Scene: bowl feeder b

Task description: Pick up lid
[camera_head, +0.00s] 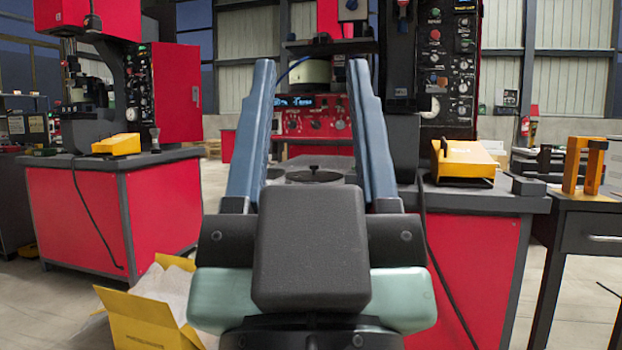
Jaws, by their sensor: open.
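The lid (314,175) is a dark, flat disc with a small knob on top. It shows between my gripper's fingers, further off, on a grey surface at the front of the red machine bench. My gripper (310,65) points away from the camera with its two long blue-grey fingers spread wide. It is open and nothing is between the fingertips. The gripper's body hides what lies below the lid. I cannot tell how far the fingertips are from the lid.
A red machine with a dark control panel (452,65) stands behind right, a yellow box (463,162) on its bench. Another red machine bench (80,215) is at left. An open yellow carton (150,310) lies on the floor. A dark side table (590,215) stands at right.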

